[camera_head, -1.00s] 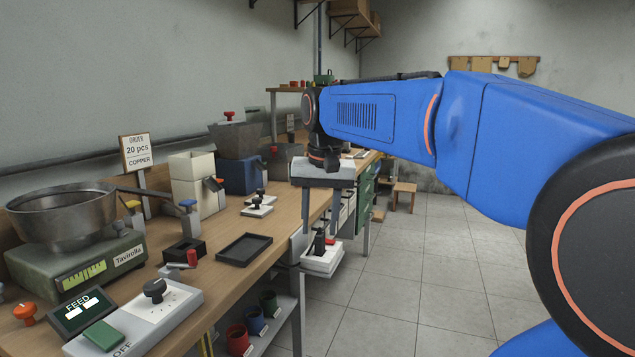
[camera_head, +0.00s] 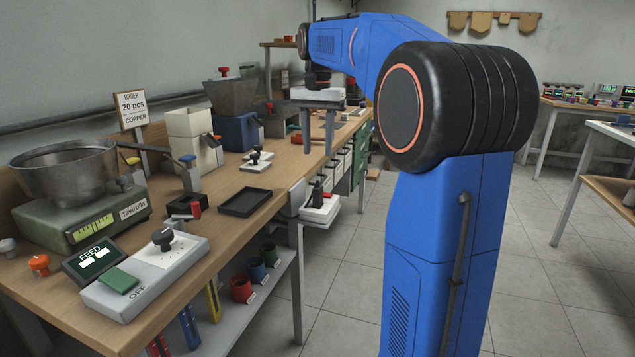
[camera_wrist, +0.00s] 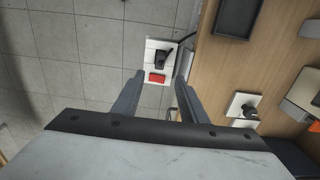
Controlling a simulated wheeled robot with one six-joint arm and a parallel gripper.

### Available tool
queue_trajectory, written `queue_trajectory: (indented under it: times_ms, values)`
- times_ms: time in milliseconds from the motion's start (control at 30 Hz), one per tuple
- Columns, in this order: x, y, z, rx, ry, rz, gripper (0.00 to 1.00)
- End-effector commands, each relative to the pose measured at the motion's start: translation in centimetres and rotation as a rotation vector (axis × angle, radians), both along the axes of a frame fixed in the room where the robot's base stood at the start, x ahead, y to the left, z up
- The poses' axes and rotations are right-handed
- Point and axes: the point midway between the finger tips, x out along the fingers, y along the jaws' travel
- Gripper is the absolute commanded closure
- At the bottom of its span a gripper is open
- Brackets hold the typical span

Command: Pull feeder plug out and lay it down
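A black plug (camera_head: 318,191) stands upright in a white socket box (camera_head: 322,214) low at the bench's front side. In the wrist view the plug (camera_wrist: 162,59) sits on the white box (camera_wrist: 150,45) beside a red switch (camera_wrist: 157,77), with a dark cable toward the bench. My gripper (camera_wrist: 159,78) is open and empty, its fingers apart on either side of the box's lower part in the picture. In the head view my gripper (camera_head: 318,128) hangs above the box, apart from it. I cannot tell whether a finger touches anything.
A black tray (camera_head: 246,202) lies on the bench edge. A white control box (camera_head: 135,290) with a black knob (camera_head: 162,238) and green button stands in front, beside the FEED display (camera_head: 92,258). White plates with black knobs (camera_head: 257,160) lie behind.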

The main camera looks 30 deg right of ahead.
Motion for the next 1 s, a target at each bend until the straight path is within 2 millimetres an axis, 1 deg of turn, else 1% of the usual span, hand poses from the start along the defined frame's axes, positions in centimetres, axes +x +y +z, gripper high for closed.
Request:
queue_trajectory:
  times_ms: [100, 700, 833, 1000]
  values:
    - [0.0, 0.0, -2.0, 0.000, 0.001, 0.000, 0.61]
    - [-0.1, 0.0, -11.5, 0.001, 0.001, 0.001, 0.61]
    - [0.0, 0.0, -13.1, 0.000, 0.000, 0.001, 0.61]
    - [0.0, 0.0, -14.3, 0.000, -0.001, 0.001, 0.61]
